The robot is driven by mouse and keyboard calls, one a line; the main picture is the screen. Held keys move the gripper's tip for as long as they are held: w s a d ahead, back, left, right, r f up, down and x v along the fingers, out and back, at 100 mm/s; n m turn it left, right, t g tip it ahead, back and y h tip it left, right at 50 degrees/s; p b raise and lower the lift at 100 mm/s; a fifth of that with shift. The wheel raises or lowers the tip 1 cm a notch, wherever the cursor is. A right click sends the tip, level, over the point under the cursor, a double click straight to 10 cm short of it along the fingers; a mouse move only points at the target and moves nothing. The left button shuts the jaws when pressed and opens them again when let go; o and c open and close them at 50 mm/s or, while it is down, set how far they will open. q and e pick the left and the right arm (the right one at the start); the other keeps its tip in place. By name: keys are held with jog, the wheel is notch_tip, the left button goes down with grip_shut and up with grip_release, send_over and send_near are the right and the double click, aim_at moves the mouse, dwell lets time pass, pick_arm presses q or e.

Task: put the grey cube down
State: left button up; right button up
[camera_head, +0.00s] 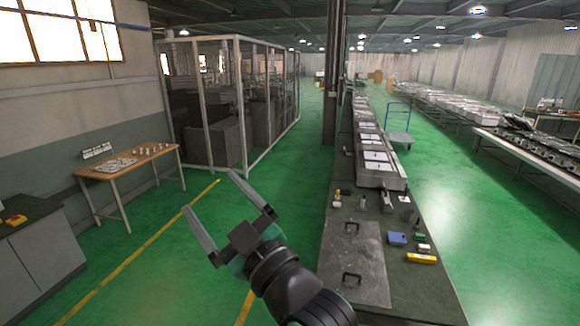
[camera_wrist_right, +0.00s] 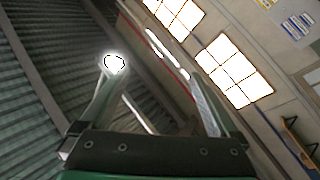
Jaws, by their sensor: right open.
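My right gripper (camera_head: 210,193) is raised over the green floor, left of the long workbench, with its two fingers spread wide and pointing up and left. In the right wrist view the gripper (camera_wrist_right: 155,85) is also open, with nothing between its fingers; ceiling and windows show behind. I cannot pick out a grey cube for certain in either view. Small items stand on the workbench (camera_head: 420,295), too small to identify surely. My left gripper is not in view.
On the bench are a dark plate with two handles (camera_head: 352,262), a blue box (camera_head: 397,239) and a yellow item (camera_head: 422,258). A wooden table (camera_head: 150,158) stands at the left wall, before a glazed enclosure. A blue trolley (camera_head: 399,137) stands farther back. Open green floor surrounds the gripper.

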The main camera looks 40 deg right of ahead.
jog(key=s+r+m+t+y, duration=0.1)
jog(key=s+r+m+t, duration=0.4)
jog(key=s+r, duration=0.9)
jog(key=s+t, duration=0.1)
jog(key=s, duration=0.2)
jog(key=shift+s+r, duration=0.15)
jog(key=shift+r, duration=0.15)
